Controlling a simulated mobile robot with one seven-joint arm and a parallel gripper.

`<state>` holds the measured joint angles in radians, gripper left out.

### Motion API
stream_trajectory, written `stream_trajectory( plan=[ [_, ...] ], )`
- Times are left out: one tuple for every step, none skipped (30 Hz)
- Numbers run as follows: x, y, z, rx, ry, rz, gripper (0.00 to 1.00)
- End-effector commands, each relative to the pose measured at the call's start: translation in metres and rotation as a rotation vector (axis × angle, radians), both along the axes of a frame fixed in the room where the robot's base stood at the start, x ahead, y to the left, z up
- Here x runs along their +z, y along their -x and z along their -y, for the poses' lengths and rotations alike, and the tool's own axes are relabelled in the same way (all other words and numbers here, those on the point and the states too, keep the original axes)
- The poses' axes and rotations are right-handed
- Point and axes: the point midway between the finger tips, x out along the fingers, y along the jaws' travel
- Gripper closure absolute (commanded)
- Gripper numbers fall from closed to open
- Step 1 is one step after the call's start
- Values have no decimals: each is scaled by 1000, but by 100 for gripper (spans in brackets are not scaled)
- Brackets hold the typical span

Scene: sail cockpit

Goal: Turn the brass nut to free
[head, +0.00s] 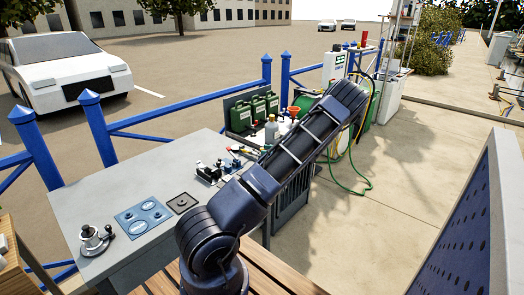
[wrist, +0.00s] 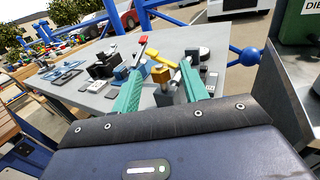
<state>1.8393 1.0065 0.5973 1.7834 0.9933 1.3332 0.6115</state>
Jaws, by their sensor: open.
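A small brass-yellow piece (wrist: 160,75), which looks like the brass nut, sits on top of a grey post (wrist: 164,98) on the grey bench (wrist: 212,42) in the wrist view. My gripper (wrist: 163,72) has its two teal fingers apart, one on each side of the brass piece in the picture. I cannot tell whether either finger touches it. Thin levers, one with a red end (wrist: 143,40) and one yellow (wrist: 161,60), show just beyond the nut. In the head view my arm crosses the bench, and my gripper and the nut cannot be made out.
Black clamp-like fittings (head: 210,172) stand on the bench, with a dark square plate (head: 183,203), a blue panel (head: 145,216) and a metal winch-like part (head: 96,240) to the left. Green cans (head: 256,110) stand behind. Blue railing (head: 185,100) runs along the back.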

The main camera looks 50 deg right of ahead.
Motion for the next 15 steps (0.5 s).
stream_trajectory(
  plan=[
    [0, -6, -4, 1, -1, 0, 56],
    [0, -9, -5, 1, 0, 0, 56],
    [0, -14, -7, 1, 0, 0, 56],
    [0, -16, -8, 1, 0, 0, 56],
    [0, -19, -10, 1, 0, 0, 56],
    [0, -21, -11, 1, 0, 0, 56],
    [0, -23, -12, 0, 0, 0, 56],
    [0, -24, -12, 0, 0, -1, 56],
    [0, -26, -13, 0, 0, -1, 56],
    [0, -27, -14, 0, 0, -1, 56],
    [0, -27, -14, 0, 0, -1, 56],
    [0, -28, -14, 0, 0, -1, 56],
    [0, -28, -14, 0, 0, -1, 56],
    [0, -28, -14, 0, 0, -1, 56],
    [0, -28, -14, 0, 0, -1, 56]
  ],
)
